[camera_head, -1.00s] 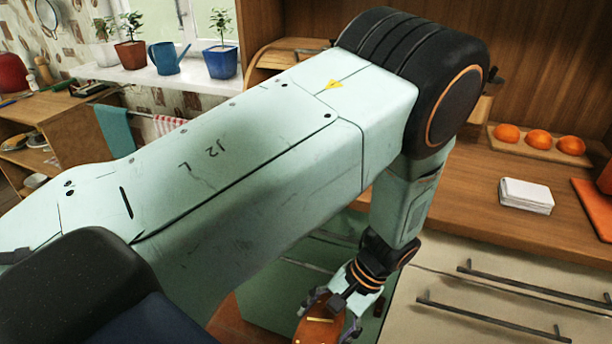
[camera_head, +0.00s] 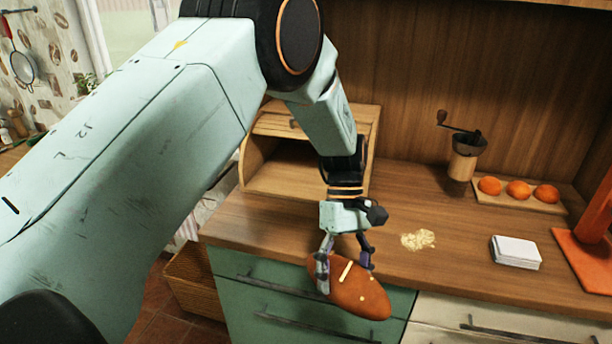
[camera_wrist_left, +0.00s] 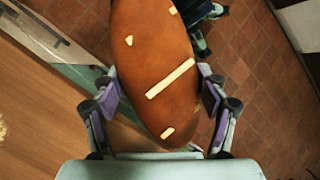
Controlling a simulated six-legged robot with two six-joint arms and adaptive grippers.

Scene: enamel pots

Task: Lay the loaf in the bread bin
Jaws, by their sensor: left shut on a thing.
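The loaf (camera_head: 352,290) is brown and oval with pale marks on its crust. My left gripper (camera_head: 345,264) is shut on it and holds it at the front edge of the counter, above the green drawers. In the left wrist view the loaf (camera_wrist_left: 153,70) lies between both fingers of the left gripper (camera_wrist_left: 160,105). The wooden bread bin (camera_head: 280,172) stands at the back of the counter, behind and left of the loaf. Its front is open and the part of its inside that shows is empty. My arm hides its right part. My right gripper is not in view.
A pile of crumbs (camera_head: 418,239) lies right of the gripper. A coffee grinder (camera_head: 464,160), a board with orange fruits (camera_head: 518,189), a white stack (camera_head: 515,252) and an orange-red object (camera_head: 590,250) stand farther right. A wicker basket (camera_head: 193,284) is on the floor at left.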

